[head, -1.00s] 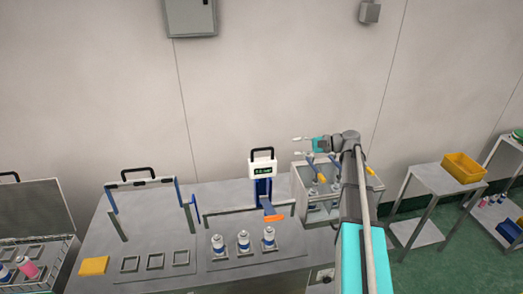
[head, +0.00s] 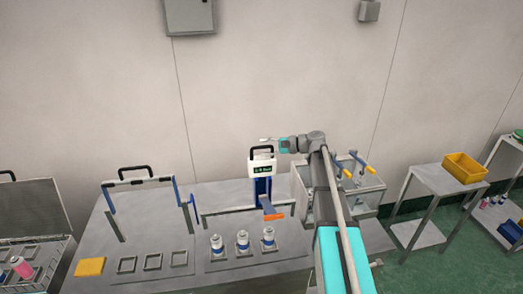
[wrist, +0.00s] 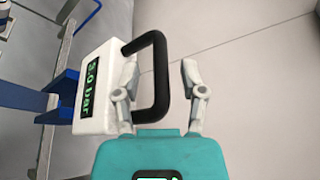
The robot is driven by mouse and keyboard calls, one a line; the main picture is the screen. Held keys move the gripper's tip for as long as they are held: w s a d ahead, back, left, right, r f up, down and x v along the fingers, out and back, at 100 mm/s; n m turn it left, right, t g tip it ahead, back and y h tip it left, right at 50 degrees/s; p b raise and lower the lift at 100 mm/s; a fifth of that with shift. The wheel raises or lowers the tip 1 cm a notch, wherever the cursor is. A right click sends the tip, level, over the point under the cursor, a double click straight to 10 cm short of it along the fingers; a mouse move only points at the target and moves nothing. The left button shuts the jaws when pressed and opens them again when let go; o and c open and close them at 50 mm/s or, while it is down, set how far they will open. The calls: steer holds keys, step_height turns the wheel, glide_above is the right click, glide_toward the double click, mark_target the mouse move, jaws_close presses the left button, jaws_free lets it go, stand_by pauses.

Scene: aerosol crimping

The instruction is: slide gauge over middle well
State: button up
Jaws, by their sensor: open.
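The gauge is a white box with a green display (head: 263,169) and a black loop handle (head: 261,151), on a blue mount behind the wells. It lines up closest with the right can. The middle well holds a white-topped can (head: 242,240), between a left can (head: 217,243) and a right can (head: 268,238). My gripper (head: 267,146) is open at the gauge's handle. In the wrist view, the gauge (wrist: 93,88) reads about 5.0 bar, and one bar of its handle (wrist: 160,75) appears between my open fingers (wrist: 161,65). Contact is not clear.
An orange-ended blue arm (head: 273,216) juts forward below the gauge. A clear-walled box (head: 368,198) with yellow-ended levers stands to the right. A yellow block (head: 89,267) and empty square frames (head: 152,261) lie left. The wall is close behind.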

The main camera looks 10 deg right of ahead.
steer(key=shift+w+a+f, duration=0.1)
steer(key=shift+w+a, duration=0.1)
steer(key=shift+a, duration=0.45)
jaws_close()
